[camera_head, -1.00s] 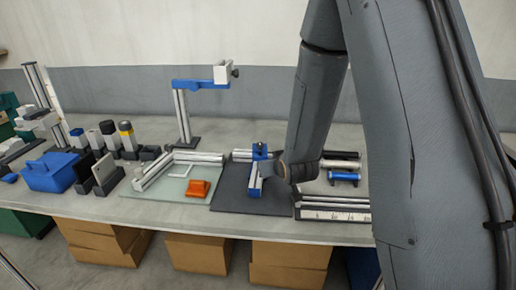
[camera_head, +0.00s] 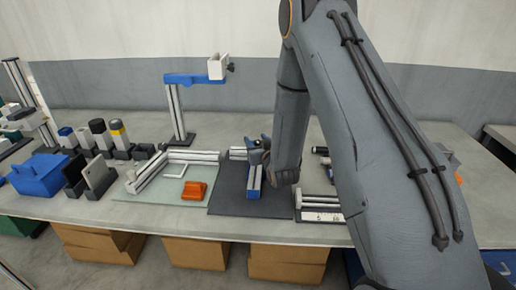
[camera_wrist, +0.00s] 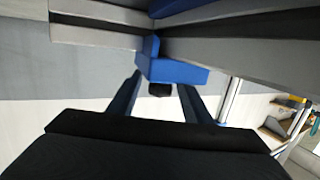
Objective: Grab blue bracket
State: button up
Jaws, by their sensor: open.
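The blue bracket (camera_wrist: 175,70) is a blue block with a black knob below it in the wrist view, set against grey rails. My gripper (camera_wrist: 160,92) is open, with one dark blue finger on each side of the knob in the picture. Whether the fingers touch the bracket cannot be told. In the head view my gripper (camera_head: 259,143) is above the dark mat (camera_head: 228,198), by the rails at its back. The bracket is largely hidden there by my gripper and wrist.
A blue-armed stand (camera_head: 178,112) rises behind, to the left. An orange block (camera_head: 194,190) lies on the pale mat left of the dark one. A blue bin (camera_head: 38,175) and several capped cylinders stand farther left. My arm covers much of the right.

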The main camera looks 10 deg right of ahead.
jog(key=shift+w+a+f, duration=0.1)
jog(key=shift+w+f, duration=0.05)
jog(key=shift+w, duration=1.1)
grip_shut()
